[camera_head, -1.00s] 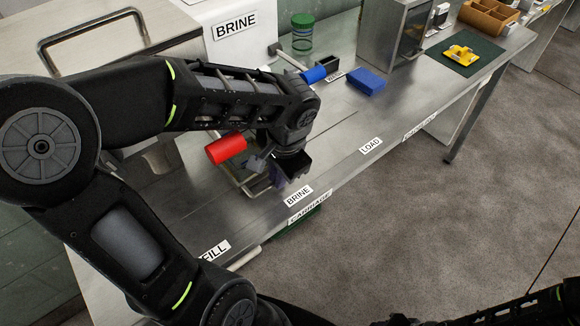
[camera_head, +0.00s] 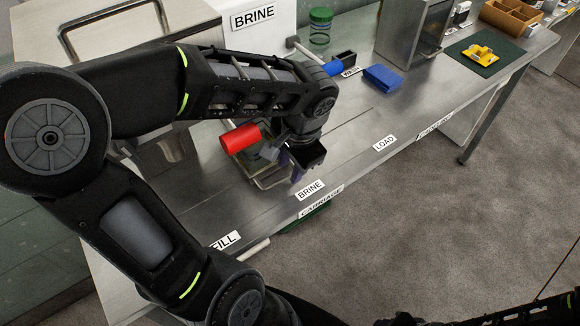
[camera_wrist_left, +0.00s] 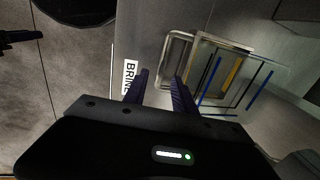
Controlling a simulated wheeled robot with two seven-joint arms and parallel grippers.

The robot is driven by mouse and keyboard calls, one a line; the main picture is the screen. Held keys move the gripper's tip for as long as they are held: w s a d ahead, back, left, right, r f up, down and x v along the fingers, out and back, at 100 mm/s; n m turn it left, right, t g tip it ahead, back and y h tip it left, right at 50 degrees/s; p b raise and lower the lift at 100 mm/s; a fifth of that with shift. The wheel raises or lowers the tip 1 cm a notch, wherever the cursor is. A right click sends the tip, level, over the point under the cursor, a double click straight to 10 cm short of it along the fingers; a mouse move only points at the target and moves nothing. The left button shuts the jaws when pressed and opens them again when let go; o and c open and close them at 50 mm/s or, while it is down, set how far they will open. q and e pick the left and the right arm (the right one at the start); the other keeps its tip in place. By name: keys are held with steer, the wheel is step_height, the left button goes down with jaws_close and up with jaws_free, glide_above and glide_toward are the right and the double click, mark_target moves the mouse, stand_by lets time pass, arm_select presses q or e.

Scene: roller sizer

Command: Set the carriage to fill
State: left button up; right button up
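The carriage (camera_head: 270,181), a clear box with a metal loop frame, sits by the BRINE mark (camera_head: 311,189) on the steel bench, partly hidden under my left arm. In the left wrist view the carriage (camera_wrist_left: 243,88) shows blue and yellow lines, and its metal loop (camera_wrist_left: 177,48) lies just beyond my fingers. My left gripper (camera_head: 297,172) is over the carriage's front side. The FILL mark (camera_head: 225,240) is at the bench's near left end. My right arm shows at the lower right; its fingers are not clear.
A red cylinder (camera_head: 240,138) is beside my left wrist. A blue-handled part (camera_head: 333,67), a blue block (camera_head: 382,77) and a green-lidded jar (camera_head: 320,25) are farther back. The LOAD mark (camera_head: 384,143) is to the right.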

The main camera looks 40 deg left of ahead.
arm_select(q)
step_height(320, 180, up, 6)
steer(key=d, duration=0.1)
steer(key=shift+s+r, duration=0.2)
steer(key=shift+r, duration=0.05)
steer(key=shift+o, duration=0.2)
steer(key=shift+d, duration=0.1)
